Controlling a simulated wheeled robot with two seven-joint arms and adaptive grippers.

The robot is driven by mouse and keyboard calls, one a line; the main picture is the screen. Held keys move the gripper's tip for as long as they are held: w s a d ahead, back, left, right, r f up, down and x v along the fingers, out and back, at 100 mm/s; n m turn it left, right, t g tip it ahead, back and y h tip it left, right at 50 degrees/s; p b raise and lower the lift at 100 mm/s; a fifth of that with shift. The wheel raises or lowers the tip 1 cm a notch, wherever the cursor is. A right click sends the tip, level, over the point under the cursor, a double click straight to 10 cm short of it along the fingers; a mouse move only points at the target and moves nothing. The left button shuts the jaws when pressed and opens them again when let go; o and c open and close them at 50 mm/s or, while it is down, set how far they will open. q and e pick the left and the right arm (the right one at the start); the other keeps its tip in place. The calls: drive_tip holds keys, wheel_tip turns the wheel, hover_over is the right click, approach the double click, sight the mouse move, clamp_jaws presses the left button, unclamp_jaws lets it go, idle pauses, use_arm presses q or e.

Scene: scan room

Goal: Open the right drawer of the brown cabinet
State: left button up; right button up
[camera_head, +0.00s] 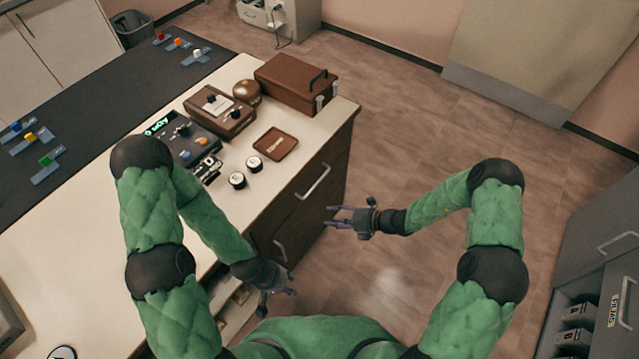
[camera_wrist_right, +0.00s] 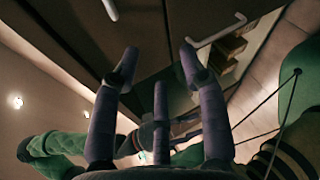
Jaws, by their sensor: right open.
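The brown cabinet (camera_head: 332,168) stands under the white counter, its dark front facing my right arm. The right drawer's bar handle (camera_head: 312,182) is farther along the front; another handle (camera_head: 280,250) is nearer to me. The drawer fronts look flush and shut. My right gripper (camera_head: 338,219) is open and empty, in front of the cabinet and apart from the handles. The right wrist view shows its spread fingers (camera_wrist_right: 157,75) toward the brown front, with one handle (camera_wrist_right: 110,8) at the top edge and another (camera_wrist_right: 215,30) at upper right. My left gripper (camera_head: 280,284) is low beside the cabinet's near end.
The counter holds a brown case (camera_head: 290,85), a small brown tray (camera_head: 275,143), round white-topped items (camera_head: 237,180) and control boxes (camera_head: 220,112). Open shelving (camera_head: 235,305) lies near my left gripper. A grey cabinet (camera_head: 600,240) stands at right. The floor between is clear.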

sight(320, 180)
drive_tip(key=w+d+r+m+t, duration=0.3)
drive_tip(key=w+m+t, duration=0.25)
drive_tip(key=w, duration=0.25)
drive_tip(key=shift+m+g, duration=0.25)
drive_tip(key=shift+m, duration=0.2)
drive_tip(key=b+x, duration=0.4)
drive_tip(key=x, duration=0.6)
drive_tip(key=shift+w+a, duration=0.2)
drive_tip(key=shift+w, duration=0.1)
clamp_jaws()
